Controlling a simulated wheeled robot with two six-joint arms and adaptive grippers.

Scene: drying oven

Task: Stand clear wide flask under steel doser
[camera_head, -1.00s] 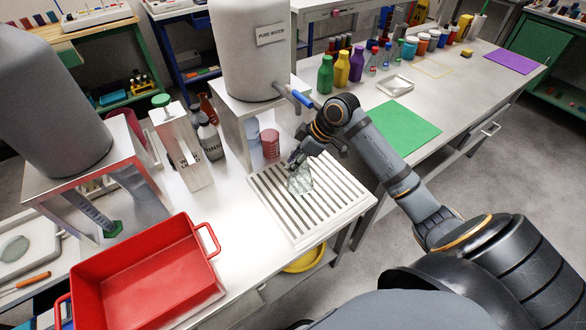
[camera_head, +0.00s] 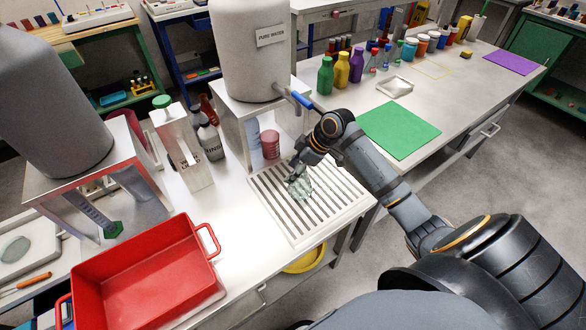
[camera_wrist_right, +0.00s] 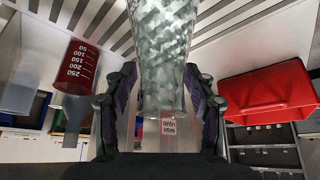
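The clear wide flask (camera_head: 303,190) is over the slatted drain grate under the pure water tank; whether it touches the slats I cannot tell. My right gripper (camera_head: 297,170) is at its neck. My left gripper is out of view.
The pure water tank (camera_head: 250,50) and its stand rise behind the grate (camera_head: 268,215). A red tray (camera_head: 150,275) lies front left, with another tank (camera_head: 50,100) behind it. A red graduated beaker (camera_head: 270,143) stands by the stand. A green mat (camera_head: 400,128) lies clear at right.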

